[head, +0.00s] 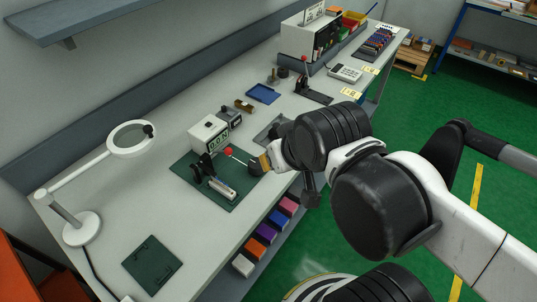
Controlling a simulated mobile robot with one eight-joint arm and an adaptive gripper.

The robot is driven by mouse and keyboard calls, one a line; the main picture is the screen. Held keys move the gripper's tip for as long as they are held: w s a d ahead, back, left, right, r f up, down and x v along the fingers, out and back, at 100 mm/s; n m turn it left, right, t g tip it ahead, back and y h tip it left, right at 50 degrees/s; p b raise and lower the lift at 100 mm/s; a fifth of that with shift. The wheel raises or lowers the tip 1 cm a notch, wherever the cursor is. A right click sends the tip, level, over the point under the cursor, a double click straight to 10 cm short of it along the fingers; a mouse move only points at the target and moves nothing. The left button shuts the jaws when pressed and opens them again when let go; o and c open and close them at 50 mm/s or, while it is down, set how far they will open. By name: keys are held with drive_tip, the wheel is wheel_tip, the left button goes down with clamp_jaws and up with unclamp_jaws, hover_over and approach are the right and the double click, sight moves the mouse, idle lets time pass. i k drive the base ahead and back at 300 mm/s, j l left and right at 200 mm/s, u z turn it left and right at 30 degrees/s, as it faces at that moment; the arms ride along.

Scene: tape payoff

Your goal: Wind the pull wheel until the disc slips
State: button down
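A small black wheel-like part (205,166) stands on the green mat (190,178) on the bench. I cannot tell whether it is the pull wheel or the disc. A red ball knob (228,152) is just right of it, with a thin pale line or rod running from near the knob toward my gripper. A silvery part (221,188) lies in front. A white box with a green digital display (208,136) stands behind. My gripper (255,168) is at the mat's right edge, right of the knob and apart from it. Its fingers are small and dark, partly hidden by my wrist.
A magnifier lamp (131,137) stands at left. A dark green board (152,262) lies at the front. Coloured bins (266,233) hang along the bench's front edge. A blue tray (263,94) and a black lever press (314,92) are farther back. Bare bench lies left of the mat.

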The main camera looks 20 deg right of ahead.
sight(254, 167)
drive_tip(key=i+l+u, duration=0.2)
drive_tip(key=l, duration=0.45)
drive_tip(key=l+u, duration=0.25)
drive_tip(key=l, duration=0.35)
drive_tip(key=k, duration=0.05)
